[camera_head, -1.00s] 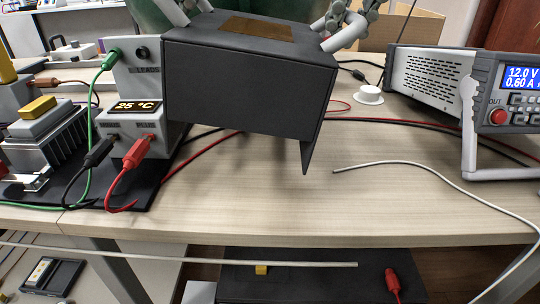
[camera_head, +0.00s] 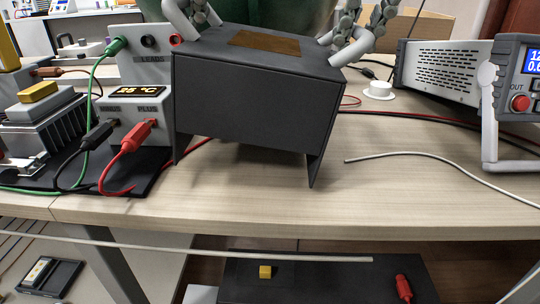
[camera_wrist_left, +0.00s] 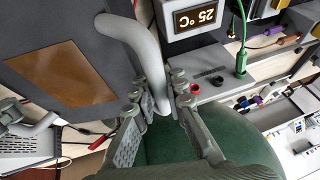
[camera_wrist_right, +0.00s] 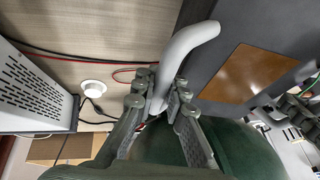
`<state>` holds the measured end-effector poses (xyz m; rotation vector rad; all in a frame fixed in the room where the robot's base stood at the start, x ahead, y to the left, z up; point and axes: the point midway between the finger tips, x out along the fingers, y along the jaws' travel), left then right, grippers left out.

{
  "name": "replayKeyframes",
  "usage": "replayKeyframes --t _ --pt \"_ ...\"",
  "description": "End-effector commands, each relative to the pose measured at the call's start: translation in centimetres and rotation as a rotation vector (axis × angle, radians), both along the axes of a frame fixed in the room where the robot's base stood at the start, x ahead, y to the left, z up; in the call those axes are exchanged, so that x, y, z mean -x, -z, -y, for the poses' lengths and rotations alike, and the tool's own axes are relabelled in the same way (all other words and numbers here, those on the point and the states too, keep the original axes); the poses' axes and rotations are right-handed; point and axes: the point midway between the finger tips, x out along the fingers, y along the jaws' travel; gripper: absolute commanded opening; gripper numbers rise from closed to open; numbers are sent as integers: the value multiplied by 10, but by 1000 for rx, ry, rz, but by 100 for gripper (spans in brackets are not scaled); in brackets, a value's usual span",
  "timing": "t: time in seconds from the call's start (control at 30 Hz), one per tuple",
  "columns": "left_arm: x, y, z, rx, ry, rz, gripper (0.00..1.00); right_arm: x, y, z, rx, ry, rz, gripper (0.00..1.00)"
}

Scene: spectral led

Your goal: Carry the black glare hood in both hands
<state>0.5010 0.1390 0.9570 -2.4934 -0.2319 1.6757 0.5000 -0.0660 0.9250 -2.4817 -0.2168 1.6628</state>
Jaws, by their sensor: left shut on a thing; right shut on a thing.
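The black glare hood (camera_head: 255,105) is a dark box with side walls hanging down and a brown patch on its top. It is in the middle of the head view, above the bench. My left gripper (camera_wrist_left: 160,97) is shut on one grey curved handle of the hood. My right gripper (camera_wrist_right: 163,95) is shut on the other grey handle. In the head view the left gripper (camera_head: 195,22) and right gripper (camera_head: 345,40) are at the hood's far corners. I cannot tell whether the hood's lower edges touch the bench.
A grey temperature box (camera_head: 136,105) with plugged leads stands close to the hood's left, beside a finned heatsink (camera_head: 45,130). A power supply (camera_head: 450,72) stands at the right, with a white round piece (camera_head: 379,90) nearby. A white cable (camera_head: 430,158) lies on the bench (camera_head: 240,205).

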Motion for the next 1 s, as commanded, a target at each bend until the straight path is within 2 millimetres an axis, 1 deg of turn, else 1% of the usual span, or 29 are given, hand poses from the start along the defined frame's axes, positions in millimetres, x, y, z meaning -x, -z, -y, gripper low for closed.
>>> replayKeyframes --t 0.03,0.1,0.13,0.17,0.3,0.63,0.73,0.87,1.0 --pt "-1 6 -6 -4 -19 3 0 -1 9 5 10 10 -4 0" --pt "-1 12 -6 -4 -19 3 0 -1 14 5 10 10 -4 0" --pt "-1 11 -6 -4 -19 2 11 -1 13 5 11 10 -5 11" --pt "-1 8 -6 -4 -19 3 15 -1 10 5 10 10 -5 15" --pt "-1 8 -5 -4 -14 1 32 0 10 4 10 8 -4 32" --pt "0 9 -2 -4 -6 0 33 0 10 2 7 4 -3 33" --pt "1 6 -1 -4 -5 1 33 0 10 2 7 4 -2 33" --pt "5 -6 1 -3 -5 4 33 0 10 2 6 3 -2 33" --pt "14 -27 6 -4 -6 4 33 0 10 2 6 3 -2 33"
